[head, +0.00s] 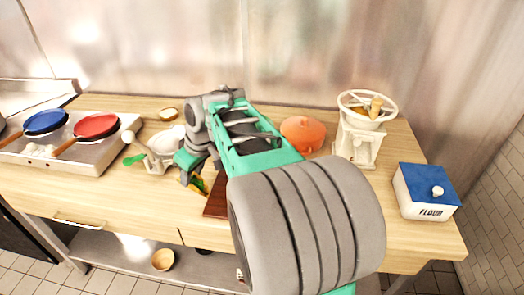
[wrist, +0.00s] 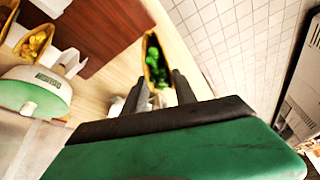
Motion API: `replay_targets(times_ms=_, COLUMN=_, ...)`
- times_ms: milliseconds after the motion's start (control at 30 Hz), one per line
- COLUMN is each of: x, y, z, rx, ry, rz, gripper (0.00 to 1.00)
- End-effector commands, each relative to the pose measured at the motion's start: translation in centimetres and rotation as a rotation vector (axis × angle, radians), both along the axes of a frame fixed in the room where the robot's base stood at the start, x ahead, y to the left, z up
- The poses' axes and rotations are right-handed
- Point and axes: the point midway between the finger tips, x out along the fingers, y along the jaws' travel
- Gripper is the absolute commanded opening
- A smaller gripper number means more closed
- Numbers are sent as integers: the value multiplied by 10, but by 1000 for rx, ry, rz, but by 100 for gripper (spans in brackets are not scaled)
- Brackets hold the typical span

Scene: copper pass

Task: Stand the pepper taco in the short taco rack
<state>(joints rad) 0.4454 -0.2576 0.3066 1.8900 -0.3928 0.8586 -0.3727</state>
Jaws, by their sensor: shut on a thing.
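The pepper taco (wrist: 154,62), a yellow shell filled with green pieces, is between the two fingers of my gripper (wrist: 158,92) in the wrist view. My gripper is shut on it. In the head view my gripper (head: 193,181) is above the front part of the counter, with a small part of the taco (head: 199,186) showing. White rack-like parts (wrist: 67,60) stand at the left of the wrist view, near tacos with yellow filling (wrist: 35,41). I cannot tell which is the short taco rack. My arm hides much of the counter in the head view.
A dark brown board (wrist: 105,32) lies on the counter. An orange pot (head: 303,133), a white grinder (head: 359,135) and a flour box (head: 424,198) stand right. Red (head: 96,126) and blue (head: 46,121) pans are left. The counter's front edge is close to my gripper.

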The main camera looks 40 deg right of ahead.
Motion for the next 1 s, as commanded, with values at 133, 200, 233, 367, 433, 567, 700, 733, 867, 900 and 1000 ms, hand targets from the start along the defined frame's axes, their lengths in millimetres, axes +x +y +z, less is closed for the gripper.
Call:
replay_targets(times_ms=133, x=-27, y=-91, z=11, rx=2, ry=2, rz=166, gripper=0)
replay_targets(times_ms=200, x=-45, y=-123, z=13, rx=2, ry=2, rz=246, gripper=0)
replay_targets(times_ms=233, x=-52, y=-133, z=14, rx=1, ry=1, rz=276, gripper=0)
replay_targets(times_ms=367, x=-75, y=-161, z=15, rx=-2, ry=-1, rz=361, gripper=0)
replay_targets(times_ms=433, x=-80, y=-167, z=15, rx=-4, ry=0, rz=382, gripper=0)
replay_targets(times_ms=567, x=-82, y=-167, z=10, rx=-4, ry=0, rz=390, gripper=0)
replay_targets(times_ms=700, x=-81, y=-167, z=2, rx=-3, ry=0, rz=388, gripper=0)
replay_targets(times_ms=733, x=-81, y=-167, z=-1, rx=-3, ry=0, rz=388, gripper=0)
replay_targets(times_ms=867, x=-81, y=-167, z=-12, rx=-4, ry=0, rz=387, gripper=0)
replay_targets(times_ms=900, x=-81, y=-167, z=-15, rx=-4, ry=0, rz=387, gripper=0)
replay_targets(times_ms=1000, x=-81, y=-167, z=-23, rx=-4, ry=-1, rz=387, gripper=0)
